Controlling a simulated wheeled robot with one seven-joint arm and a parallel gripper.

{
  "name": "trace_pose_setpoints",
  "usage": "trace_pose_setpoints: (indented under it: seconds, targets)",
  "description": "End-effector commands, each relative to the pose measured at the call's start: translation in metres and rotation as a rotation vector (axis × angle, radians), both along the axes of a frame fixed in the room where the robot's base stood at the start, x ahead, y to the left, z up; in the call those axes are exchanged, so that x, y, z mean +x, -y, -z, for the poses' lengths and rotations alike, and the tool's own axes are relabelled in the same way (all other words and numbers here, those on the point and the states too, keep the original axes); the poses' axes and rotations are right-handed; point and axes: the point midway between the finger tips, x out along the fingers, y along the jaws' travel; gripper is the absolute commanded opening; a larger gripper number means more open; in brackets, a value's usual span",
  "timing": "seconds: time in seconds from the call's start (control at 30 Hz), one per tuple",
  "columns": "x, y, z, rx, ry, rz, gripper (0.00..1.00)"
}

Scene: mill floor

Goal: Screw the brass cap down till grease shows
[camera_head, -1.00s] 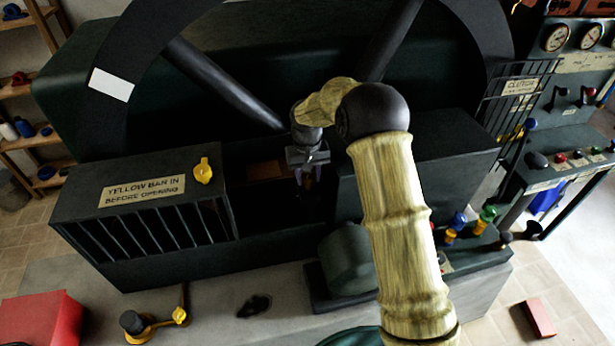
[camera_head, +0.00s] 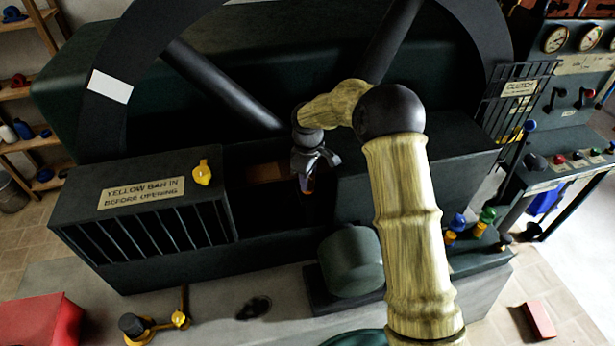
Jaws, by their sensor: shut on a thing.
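My gripper (camera_head: 307,186) points down into the dark open gap of the machine, below the wheel's spokes. Its jaws are shut on a small orange-brown piece at the fingertips, which looks like the brass cap (camera_head: 308,188). The piece is tiny and shaded, so its thread, its seat and any grease cannot be made out. The bottom of the gap is too dark to read.
A slatted guard box (camera_head: 140,215) with a yellow knob (camera_head: 202,172) stands left of the gap. A dark green round housing (camera_head: 349,262) is at front right. The large spoked wheel (camera_head: 115,60) rises behind. Colored knobs (camera_head: 487,215) sit to the right.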

Motion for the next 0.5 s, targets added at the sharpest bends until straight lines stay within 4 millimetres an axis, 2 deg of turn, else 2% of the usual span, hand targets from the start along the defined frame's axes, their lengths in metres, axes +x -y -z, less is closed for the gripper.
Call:
trace_pose_setpoints:
  seconds: [0.2,0.5]
  targets:
    - [0.0009,-0.0005,-0.0010,0.001,0.004,-0.072,0.15]
    - [0.0009,-0.0007,-0.0010,0.001,0.004,-0.090,0.15]
